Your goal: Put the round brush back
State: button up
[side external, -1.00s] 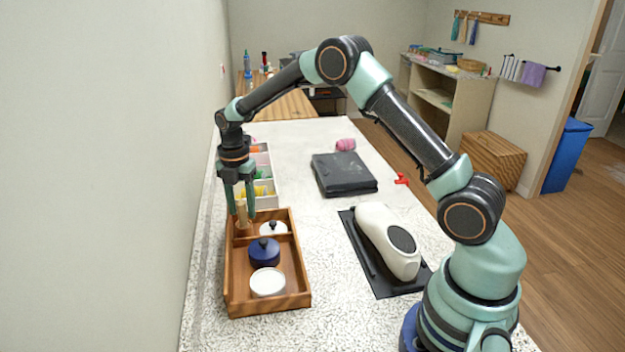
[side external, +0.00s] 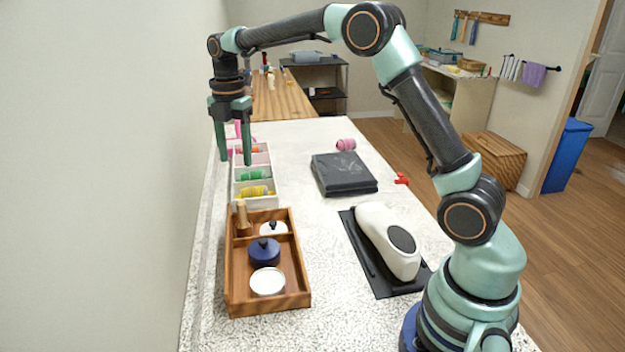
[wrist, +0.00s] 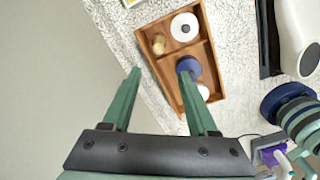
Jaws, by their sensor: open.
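The round brush (side external: 242,214) stands roughly upright in the far left compartment of the wooden tray (side external: 230,292), its light wooden part showing and its lower end hidden by the tray wall. In the wrist view the brush (wrist: 158,43) shows as a small tan shape in the corner compartment of the tray (wrist: 169,84). My gripper (side external: 235,160) is open and empty, pointing down. It is above and apart from the brush, near the white organizer behind the tray.
A blue lidded pot (side external: 264,252), a white dish (side external: 267,283) and a white jar with a dark knob (side external: 274,229) sit in the tray. The white organizer (side external: 238,190) holds coloured items. A black folded item (side external: 343,174) and a white device (side external: 377,236) stand to the right.

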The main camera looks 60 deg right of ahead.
jog(key=s+a+r+m+t, duration=0.2)
jog(key=s+r+m, duration=0.5)
jog(key=s+m, duration=0.2)
jog(key=s+a+f+m+t, duration=0.1)
jog(key=s+f+m+t, duration=0.2)
jog(key=s+m, duration=0.9)
jog(key=shift+s, duration=0.5)
